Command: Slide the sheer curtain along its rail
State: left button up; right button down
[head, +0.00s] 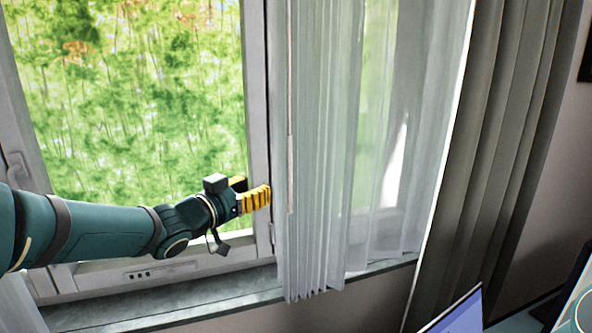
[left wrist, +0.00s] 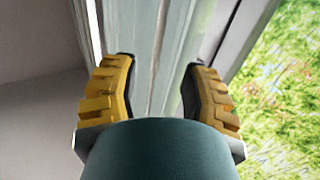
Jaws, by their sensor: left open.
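The sheer curtain (head: 320,150) hangs in pale, bunched folds over the window's middle and spreads thinner to the right. Its rail is out of view above. My left gripper (head: 264,193) has yellow ridged fingers and is at the curtain's left edge, low in front of the window frame, pointing right. In the left wrist view my left gripper (left wrist: 160,75) is open, with its two fingers well apart. Pale upright strips run between them; I cannot tell whether these are curtain folds or window frame. No grip on the curtain shows. My right gripper is not in view.
A thick grey curtain (head: 490,130) hangs at the right. The window frame (head: 256,100) stands behind my left gripper, with a sill (head: 160,303) below. A blue screen (head: 460,314) is at the bottom right. Greenery shows outside.

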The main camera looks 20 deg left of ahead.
aim_at(288, 173)
pick_arm(q)
jog(key=x, duration=1.2)
jog(key=shift+w+d+b, duration=0.15)
jog(key=shift+w+b, duration=0.2)
jog(key=shift+b, duration=0.05)
grip_shut()
